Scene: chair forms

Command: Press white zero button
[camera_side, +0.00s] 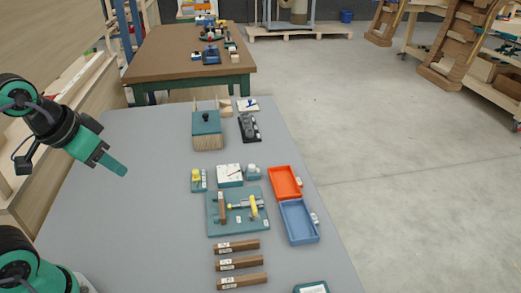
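A square white-faced gauge or panel (229,174) with a dark needle-like mark sits mid-table. Just right of it is a small pale block with a whitish top (253,172), which may be the white zero button; its label is too small to read. My gripper (122,171) hangs above the grey table at the left, pointing down to the right, well apart from both. Its green fingers look like one piece from this side, so I cannot tell whether they are open or shut. Nothing visible is held.
A teal block with a yellow top (197,178) stands left of the gauge. A clamp fixture plate (214,230) lies in front. Red (285,182) and blue (299,222) trays are to the right, several brown bars (238,263) nearer. The grey table's left part (130,235) is clear.

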